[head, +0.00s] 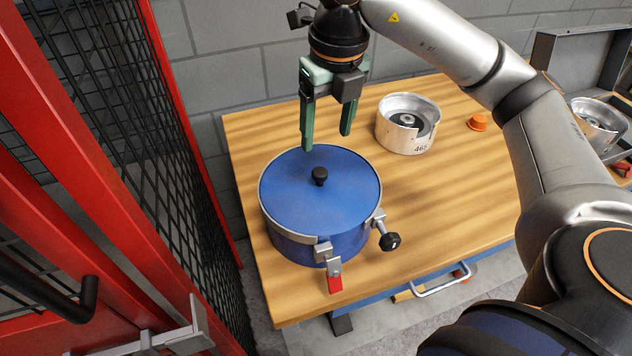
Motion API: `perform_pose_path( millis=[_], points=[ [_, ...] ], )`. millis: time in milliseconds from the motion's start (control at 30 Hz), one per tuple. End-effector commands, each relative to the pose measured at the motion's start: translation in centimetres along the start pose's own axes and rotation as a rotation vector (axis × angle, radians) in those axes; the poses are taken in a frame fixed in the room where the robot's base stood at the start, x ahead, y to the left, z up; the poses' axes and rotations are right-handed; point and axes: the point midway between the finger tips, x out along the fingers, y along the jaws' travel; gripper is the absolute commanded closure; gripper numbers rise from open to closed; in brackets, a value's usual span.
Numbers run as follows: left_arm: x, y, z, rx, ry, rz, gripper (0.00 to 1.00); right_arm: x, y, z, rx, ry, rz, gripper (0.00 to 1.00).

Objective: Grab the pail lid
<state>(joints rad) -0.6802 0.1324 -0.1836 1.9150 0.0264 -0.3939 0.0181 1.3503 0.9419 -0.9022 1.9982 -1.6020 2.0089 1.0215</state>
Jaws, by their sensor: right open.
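The pail lid (282,188) is a round blue disc with a black knob (320,176) at its centre. It sits on a blue pail (343,243) near the left end of the wooden table. A grey clamp with a black knob is on the pail's right side, and a latch with a red tip is at its front. My right gripper (327,142) points down with its two green fingers apart and empty. In the picture it is just above the black knob, over the far part of the lid. My left gripper is not in view.
The wooden table (460,200) is mostly clear right of the pail. A metal cylinder (408,140) marked 465 and an orange cap (478,122) stand toward the back. A red frame with black mesh (150,130) borders the left. A grey case with another metal part (597,120) is at right.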

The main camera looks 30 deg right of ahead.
Motion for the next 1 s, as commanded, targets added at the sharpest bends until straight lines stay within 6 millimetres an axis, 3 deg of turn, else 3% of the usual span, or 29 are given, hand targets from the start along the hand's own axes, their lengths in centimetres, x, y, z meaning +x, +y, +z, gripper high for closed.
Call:
perform_pose_path(
  millis=[100,433,700,1000],
  points=[
    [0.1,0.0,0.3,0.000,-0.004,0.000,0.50,2.5,0.0,-0.1,0.000,0.005,-0.001,0.29],
    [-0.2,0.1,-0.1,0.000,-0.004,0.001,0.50,5.3,0.0,0.1,0.000,0.003,0.000,0.29],
    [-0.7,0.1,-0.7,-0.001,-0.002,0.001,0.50,9.2,0.0,0.4,-0.001,0.004,0.000,0.29],
    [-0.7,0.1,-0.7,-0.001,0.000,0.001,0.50,9.9,0.0,0.5,-0.001,0.000,0.001,0.29]
  ],
)
